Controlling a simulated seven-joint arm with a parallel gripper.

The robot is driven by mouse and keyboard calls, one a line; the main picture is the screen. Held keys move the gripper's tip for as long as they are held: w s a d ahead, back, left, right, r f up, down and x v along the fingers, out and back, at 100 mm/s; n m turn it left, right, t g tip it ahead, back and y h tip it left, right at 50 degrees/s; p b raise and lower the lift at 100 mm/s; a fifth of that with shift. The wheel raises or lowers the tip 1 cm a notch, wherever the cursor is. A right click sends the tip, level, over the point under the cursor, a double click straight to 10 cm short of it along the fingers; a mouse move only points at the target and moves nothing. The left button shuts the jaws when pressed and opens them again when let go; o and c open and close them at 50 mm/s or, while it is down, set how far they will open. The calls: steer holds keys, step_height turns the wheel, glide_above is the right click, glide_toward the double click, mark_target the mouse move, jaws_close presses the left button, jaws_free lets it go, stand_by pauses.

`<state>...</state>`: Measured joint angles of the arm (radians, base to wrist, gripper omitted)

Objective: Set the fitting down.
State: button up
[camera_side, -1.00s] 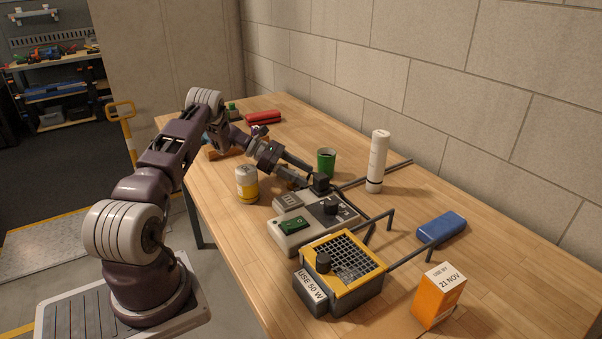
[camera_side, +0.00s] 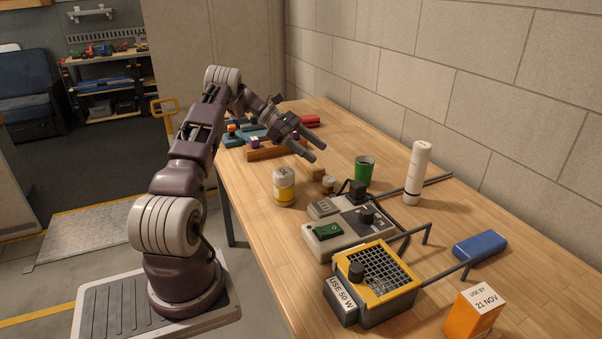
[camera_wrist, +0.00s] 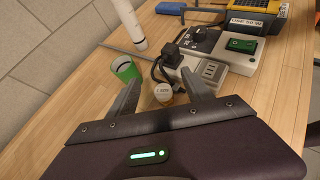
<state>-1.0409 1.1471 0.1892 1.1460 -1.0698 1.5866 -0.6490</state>
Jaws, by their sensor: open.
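My gripper (camera_side: 318,150) is raised above the table with its fingers apart and nothing between them; its fingers also show in the wrist view (camera_wrist: 160,77). I cannot tell for certain which thing is the fitting. A black plug-like block (camera_side: 357,188) stands upright at the far end of a grey and white switch box (camera_side: 345,232), apart from the gripper. In the wrist view this black block (camera_wrist: 172,55) has a dark cord running from it. A small lidded jar (camera_side: 329,184) stands on the table near the box, beyond the fingertips in the wrist view (camera_wrist: 163,92).
A yellow can (camera_side: 284,190), green cup (camera_side: 364,171) and white tube (camera_side: 416,173) stand around the box. A yellow grille unit (camera_side: 375,287), blue case (camera_side: 480,245) and orange carton (camera_side: 473,310) are nearer. Metal hook rods (camera_side: 426,236) project on the right.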

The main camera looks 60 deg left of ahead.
steer(key=d+r+m+g+y, duration=0.1)
steer(key=d+r+m+g, duration=0.1)
steer(key=d+r+m, duration=0.6)
steer(key=d+r+m+g+y, duration=0.1)
steer(key=d+r+g, duration=0.35)
steer(key=d, duration=0.85)
steer(key=s+d+r+m+t+y, duration=0.1)
steer(key=s+d+r+m+y, duration=0.15)
steer(key=s+d, duration=0.3)
steer(key=s+d+r+m+y, duration=0.1)
steer(key=s+d+r+m, duration=0.3)
steer(key=d, duration=0.2)
steer(key=s+d+f+m+t+y, duration=0.1)
steer(key=s+d+f+m, duration=0.1)
steer(key=s+m, duration=0.3)
steer(key=s+d+f+m+t+y, duration=0.1)
steer(key=s+m, duration=0.4)
steer(key=s, duration=0.5)
steer(key=shift+s+d+f+t+y, duration=0.3)
steer(key=shift+d+t+y, duration=0.25)
steer(key=shift+d+y, duration=0.3)
